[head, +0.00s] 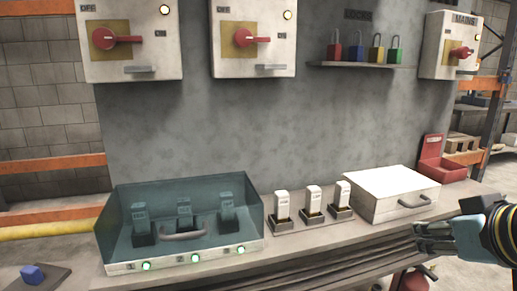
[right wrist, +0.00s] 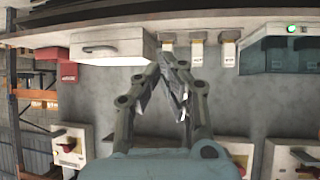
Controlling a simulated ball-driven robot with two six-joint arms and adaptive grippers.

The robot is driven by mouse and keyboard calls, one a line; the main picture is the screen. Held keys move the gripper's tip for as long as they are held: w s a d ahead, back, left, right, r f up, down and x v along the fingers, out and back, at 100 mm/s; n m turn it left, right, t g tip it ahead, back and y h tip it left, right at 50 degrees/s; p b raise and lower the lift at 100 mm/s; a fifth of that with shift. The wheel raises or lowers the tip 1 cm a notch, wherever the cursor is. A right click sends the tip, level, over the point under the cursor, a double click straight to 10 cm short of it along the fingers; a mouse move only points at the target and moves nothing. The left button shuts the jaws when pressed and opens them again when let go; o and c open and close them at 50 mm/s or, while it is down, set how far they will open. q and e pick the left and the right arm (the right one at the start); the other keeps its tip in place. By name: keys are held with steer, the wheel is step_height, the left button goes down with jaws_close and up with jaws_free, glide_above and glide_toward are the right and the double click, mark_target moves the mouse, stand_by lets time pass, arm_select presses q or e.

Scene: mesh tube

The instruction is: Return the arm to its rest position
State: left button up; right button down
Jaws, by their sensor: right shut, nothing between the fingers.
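My right gripper (head: 432,238) is at the lower right of the head view, in front of the bench's right end and near the white box. It is shut and empty. In the right wrist view the gripper's fingers (right wrist: 168,72) come together at the tips, with the grey wall panel behind them. My left gripper does not show in either view.
A bench (head: 290,245) carries a clear-covered case (head: 110,235), several white-topped plug modules (head: 313,198), a closed white box (head: 395,190) and a red bin (head: 440,165). Switch boxes (head: 130,65) and a padlock shelf (head: 355,65) are on the grey panel above.

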steer(key=s+f+g+h, duration=0.1)
steer(key=s+f+g, duration=0.4)
steer(key=s, duration=0.7)
steer(key=s+f+g+h, duration=0.1)
steer(key=s+f+g, duration=0.2)
steer(key=s+f, duration=0.65)
steer(key=s+d+f+m, duration=0.1)
steer(key=s+d+f, duration=0.1)
steer(key=f, duration=1)
steer(key=s+d+f, duration=0.1)
steer(key=s+f, duration=0.1)
steer(key=f, duration=1)
steer(key=s+d+f+g, duration=0.1)
steer(key=s+f, duration=1.4)
steer(key=s, duration=0.3)
steer(key=shift+g, duration=0.4)
steer(key=c, duration=2)
jaws_free()
